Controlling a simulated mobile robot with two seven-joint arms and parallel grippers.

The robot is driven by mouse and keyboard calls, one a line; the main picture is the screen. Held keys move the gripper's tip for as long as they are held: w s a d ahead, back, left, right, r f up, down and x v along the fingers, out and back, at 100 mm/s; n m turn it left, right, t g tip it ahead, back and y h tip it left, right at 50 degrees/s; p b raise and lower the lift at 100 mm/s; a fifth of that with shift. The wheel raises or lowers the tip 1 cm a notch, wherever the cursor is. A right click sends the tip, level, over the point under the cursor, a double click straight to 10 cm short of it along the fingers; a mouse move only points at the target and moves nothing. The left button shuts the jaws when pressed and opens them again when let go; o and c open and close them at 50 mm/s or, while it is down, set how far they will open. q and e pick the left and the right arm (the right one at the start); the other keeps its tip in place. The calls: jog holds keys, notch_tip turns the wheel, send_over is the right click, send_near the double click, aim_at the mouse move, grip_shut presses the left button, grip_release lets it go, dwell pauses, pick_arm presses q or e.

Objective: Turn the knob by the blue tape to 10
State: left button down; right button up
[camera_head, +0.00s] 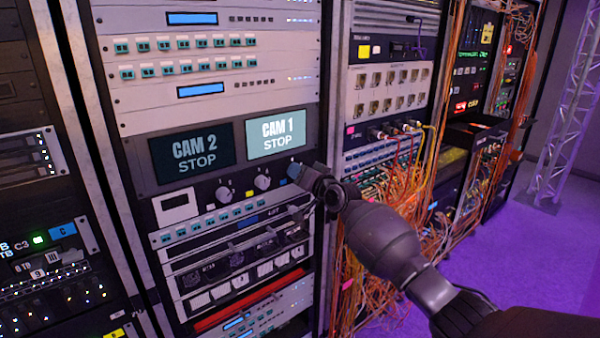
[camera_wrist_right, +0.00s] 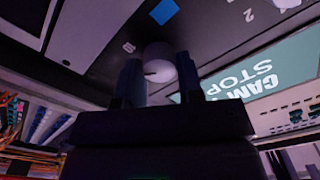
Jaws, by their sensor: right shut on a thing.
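A pale round knob (camera_wrist_right: 158,62) shows in the right wrist view on a dark panel, between my right gripper's two fingers (camera_wrist_right: 160,80). The gripper is shut on it. A blue tape square (camera_wrist_right: 163,11) is stuck on the panel close to this knob. A dark mark shows on the knob's rim; the value it points at cannot be read. In the head view my right gripper (camera_head: 312,186) is at the right end of the knob row, beside the blue tape (camera_head: 294,170), and hides the held knob. My left gripper is in neither view.
Two other knobs (camera_head: 262,182) sit left along the same panel, with yellow tape (camera_head: 249,193) between them. Above are screens reading CAM 2 STOP (camera_head: 190,153) and CAM 1 STOP (camera_head: 276,134). Orange cables (camera_head: 390,210) hang on the rack to the right, near my arm.

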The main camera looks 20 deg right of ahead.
jog(key=m+p, duration=0.1)
jog(key=m, duration=0.4)
jog(key=shift+m, duration=0.3)
dwell(0.4)
jog(key=o, duration=0.9)
jog(key=shift+d, duration=0.1)
jog(key=p+v, duration=0.1)
jog(key=v, duration=0.9)
jog(key=shift+s+d, duration=0.1)
jog(key=shift+s, duration=0.3)
